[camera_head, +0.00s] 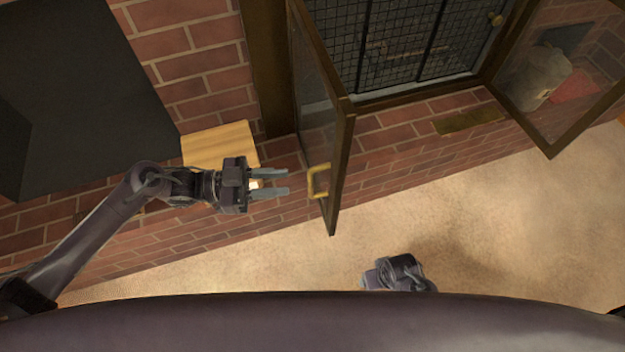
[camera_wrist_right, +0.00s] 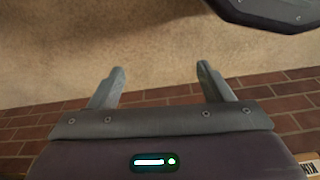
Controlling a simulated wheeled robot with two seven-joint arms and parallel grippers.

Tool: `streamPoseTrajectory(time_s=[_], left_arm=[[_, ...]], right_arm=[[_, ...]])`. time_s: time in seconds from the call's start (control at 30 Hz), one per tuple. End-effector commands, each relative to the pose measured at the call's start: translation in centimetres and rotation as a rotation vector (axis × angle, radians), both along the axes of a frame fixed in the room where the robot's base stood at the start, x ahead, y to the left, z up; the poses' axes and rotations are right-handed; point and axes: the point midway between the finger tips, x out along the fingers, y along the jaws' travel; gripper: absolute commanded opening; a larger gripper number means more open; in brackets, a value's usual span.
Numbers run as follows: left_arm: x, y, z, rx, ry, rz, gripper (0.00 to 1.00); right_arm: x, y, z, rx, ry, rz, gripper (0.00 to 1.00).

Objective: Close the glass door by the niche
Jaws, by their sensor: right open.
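A glass door (camera_head: 338,150) with a dark frame stands swung out from the brick front, on the side nearer the dark recess at upper left. Its brass handle (camera_head: 318,180) faces left, towards my left gripper. A second glass door (camera_head: 555,75) also stands open on the right. My left gripper (camera_head: 270,183) is open and empty, its fingers pointing right, a short gap left of the handle and apparently not touching it. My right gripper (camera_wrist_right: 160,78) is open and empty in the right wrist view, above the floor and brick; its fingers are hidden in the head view.
A dark mesh screen (camera_head: 405,45) fills the opening between the doors. A wooden block (camera_head: 220,143) lies by the brickwork behind my left gripper. A dark recess or box (camera_head: 80,90) is at upper left. The beige floor (camera_head: 480,220) is clear in front.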

Motion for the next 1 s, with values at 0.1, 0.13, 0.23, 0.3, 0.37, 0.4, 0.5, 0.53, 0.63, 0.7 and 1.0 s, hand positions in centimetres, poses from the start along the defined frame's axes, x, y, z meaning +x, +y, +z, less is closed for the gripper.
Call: streamPoseTrajectory(time_s=[0.1,0.13,0.23,0.3,0.37,0.4,0.5,0.53,0.63,0.7,1.0], left_arm=[[0.1,-1.7,0.1,-0.005,0.0,-0.001,0.28],[0.1,-2.2,0.1,-0.005,0.0,-0.002,0.28],[0.2,-3.9,0.1,-0.005,0.0,-0.002,0.28],[0.3,-5.0,0.1,-0.004,-0.001,0.0,0.28],[0.4,-5.8,0.1,-0.003,-0.001,0.0,0.28],[0.4,-6.3,0.1,-0.003,-0.001,0.0,0.28],[0.4,-7.1,0.0,-0.002,0.0,0.0,0.28],[0.4,-7.2,0.0,-0.001,0.0,0.0,0.28],[0.5,-7.5,0.0,0.0,0.0,0.001,0.28],[0.5,-7.5,0.0,0.0,-0.001,0.001,0.28],[0.5,-7.4,0.0,0.0,-0.001,0.001,0.06]], right_arm=[[0.0,0.0,-0.1,0.001,-0.003,-0.001,0.72],[0.1,0.0,-0.2,0.0,-0.005,-0.001,0.72],[0.0,-0.1,-0.5,-0.001,-0.005,-0.002,0.72],[-0.1,-0.2,-0.6,-0.001,-0.004,-0.003,0.72],[-0.1,-0.2,-0.8,-0.001,-0.005,-0.003,0.72],[-0.1,-0.2,-0.8,-0.001,-0.006,-0.004,0.72],[-0.1,-0.2,-0.9,0.0,-0.01,-0.004,0.72],[-0.1,-0.2,-1.0,-0.001,-0.01,-0.005,0.72],[-0.2,-0.3,-1.2,-0.002,-0.008,-0.005,0.72],[-0.3,-0.3,-1.3,-0.002,-0.005,-0.005,0.72],[-0.2,-0.3,-1.1,-0.002,-0.006,-0.005,0.72]])
